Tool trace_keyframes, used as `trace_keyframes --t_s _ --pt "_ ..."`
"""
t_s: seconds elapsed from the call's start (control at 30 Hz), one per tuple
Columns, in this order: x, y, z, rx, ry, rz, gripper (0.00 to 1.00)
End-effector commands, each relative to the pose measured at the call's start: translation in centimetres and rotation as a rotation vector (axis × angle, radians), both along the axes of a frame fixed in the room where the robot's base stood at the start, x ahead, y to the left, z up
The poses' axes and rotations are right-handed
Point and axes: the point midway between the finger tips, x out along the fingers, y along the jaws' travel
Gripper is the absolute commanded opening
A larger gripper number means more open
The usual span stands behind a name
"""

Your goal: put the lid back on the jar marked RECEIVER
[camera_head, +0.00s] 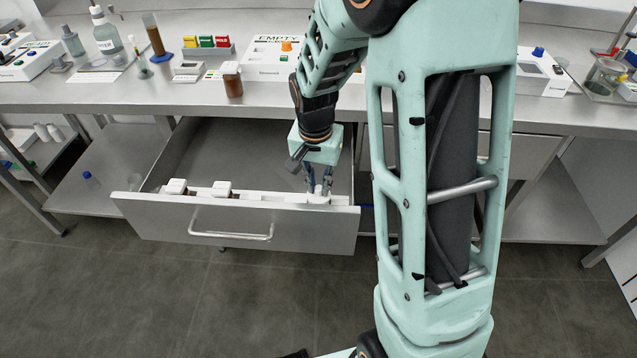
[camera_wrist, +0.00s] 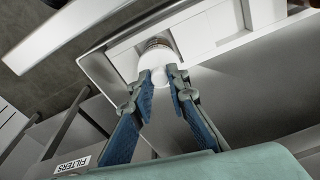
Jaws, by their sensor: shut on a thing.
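My gripper (camera_head: 319,187) is down in the open drawer at its front right end. In the wrist view my gripper (camera_wrist: 164,72) is shut on a white round lid-like piece (camera_wrist: 156,58), with a darker printed band just beyond it. The white piece (camera_head: 318,197) also shows between the fingertips in the head view. I cannot tell whether a jar is under it. Two white-lidded jars (camera_head: 176,187) (camera_head: 222,188) stand further left in the drawer's front row. I cannot read RECEIVER on any jar.
The drawer (camera_head: 290,230) is pulled out, and its back part looks bare. White instruments, one marked EMPTY (camera_head: 265,60), bottles (camera_head: 107,38) and coloured blocks (camera_head: 207,42) stand on the bench (camera_head: 130,93). A FILTERS label (camera_wrist: 73,163) shows in the wrist view.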

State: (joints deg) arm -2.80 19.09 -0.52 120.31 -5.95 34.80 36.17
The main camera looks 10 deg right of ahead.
Motion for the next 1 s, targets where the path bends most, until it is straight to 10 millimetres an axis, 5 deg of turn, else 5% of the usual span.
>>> trace_keyframes --t_s 0.27,0.3,0.47,0.67,0.83,1.0 --pt "0.01 0.00 0.00 0.000 0.000 0.000 0.05" --pt "0.01 0.00 0.00 0.000 0.000 0.000 0.17" --pt "0.02 0.01 0.00 0.000 0.000 0.000 0.35" --pt "0.01 0.02 0.00 0.000 0.000 0.000 0.35" --pt "0.01 0.02 -0.01 0.000 0.000 0.000 0.53" --pt "0.01 0.01 -0.01 0.000 0.000 0.000 0.53"
